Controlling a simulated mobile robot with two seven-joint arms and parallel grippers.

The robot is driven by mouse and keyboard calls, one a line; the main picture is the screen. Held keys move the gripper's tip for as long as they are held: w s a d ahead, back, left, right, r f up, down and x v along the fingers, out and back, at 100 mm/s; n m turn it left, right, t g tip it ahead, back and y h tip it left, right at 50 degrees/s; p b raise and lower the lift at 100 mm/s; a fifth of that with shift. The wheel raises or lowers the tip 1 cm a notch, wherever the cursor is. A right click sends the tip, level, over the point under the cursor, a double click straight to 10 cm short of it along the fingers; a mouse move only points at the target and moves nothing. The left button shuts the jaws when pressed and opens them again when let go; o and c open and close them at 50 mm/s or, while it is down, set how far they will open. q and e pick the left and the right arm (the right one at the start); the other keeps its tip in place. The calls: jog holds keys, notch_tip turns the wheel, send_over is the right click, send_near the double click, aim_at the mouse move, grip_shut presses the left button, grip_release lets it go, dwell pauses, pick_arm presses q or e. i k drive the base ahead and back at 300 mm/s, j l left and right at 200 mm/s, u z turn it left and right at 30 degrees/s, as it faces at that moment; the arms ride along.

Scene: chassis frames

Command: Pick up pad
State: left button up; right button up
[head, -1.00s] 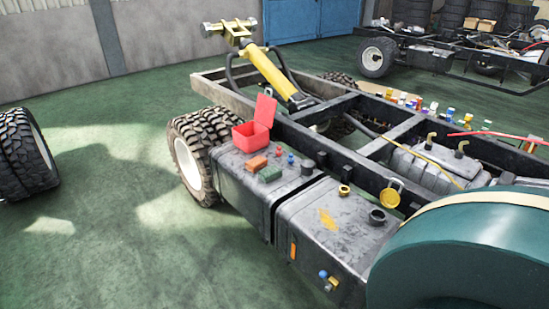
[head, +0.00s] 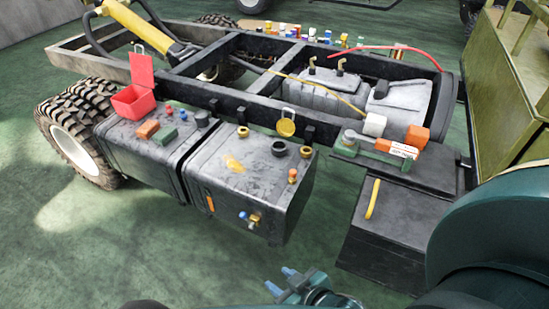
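I cannot tell for certain which thing is the pad. A small orange-brown block (head: 147,129) and a small green block (head: 169,135) lie side by side on top of the left grey tank (head: 140,152), and either may be it. My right gripper (head: 281,280) shows at the bottom middle, low in front of the tanks. Its two blue-tipped fingers stand apart with nothing seen between them. It is well away from both blocks. My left gripper is not in view.
An open red box (head: 134,100) stands behind the blocks. Small caps and a yellow-rimmed disc (head: 286,128) are around the right tank (head: 250,185). A black box (head: 385,230) with a yellow handle (head: 373,198) stands to the right. Green floor is clear in front.

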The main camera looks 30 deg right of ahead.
aim_at(148, 129)
jog(key=i+j+z, duration=0.1)
jog(key=z, duration=0.35)
jog(key=i+j+z, duration=0.1)
jog(key=z, duration=0.35)
jog(key=j+z, duration=0.15)
jog(key=z, duration=0.3)
jog(key=i+j+z, duration=0.1)
jog(key=j+z, duration=0.2)
jog(key=j, duration=0.25)
jog(key=i+j+z, duration=0.1)
jog(key=j+z, duration=0.2)
jog(key=j, duration=0.2)
jog(key=j+z, duration=0.2)
jog(key=j, duration=0.9)
jog(key=k, duration=0.05)
